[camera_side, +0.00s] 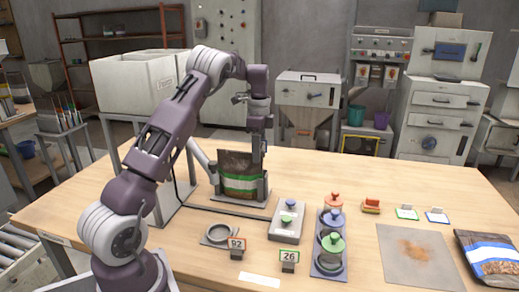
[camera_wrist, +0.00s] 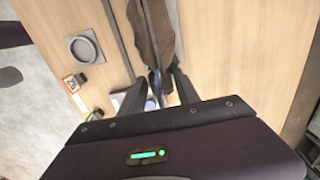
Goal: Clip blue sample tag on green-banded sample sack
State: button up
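The sample sack (camera_side: 234,163) is brown with a green band and stands upright in a grey metal holder (camera_side: 243,202) left of the table's middle. My gripper (camera_side: 263,150) points down at the sack's upper right edge. A small blue piece shows at its fingertips. The wrist view also shows a narrow blue piece (camera_wrist: 155,84) between the fingers, next to the sack (camera_wrist: 150,35). I cannot tell whether it is a tag or whether the fingers grip it. A white tag with a blue border (camera_side: 436,215) lies on the table at the right, beside a green-bordered one (camera_side: 407,212).
A scale-like grey box (camera_side: 288,224), a round dish (camera_side: 218,234), number signs 92 (camera_side: 236,244) and 26 (camera_side: 289,257), and a rack of knobbed jars (camera_side: 331,245) stand in front. A blue-banded sack (camera_side: 490,255) lies right of a grey mat (camera_side: 405,270).

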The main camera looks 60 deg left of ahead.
jog(key=shift+o, duration=1)
jog(key=shift+w+r, duration=0.1)
jog(key=shift+r, duration=0.05)
notch_tip(320, 180, up, 7)
jog(key=shift+f, duration=0.15)
jog(key=shift+r, duration=0.2)
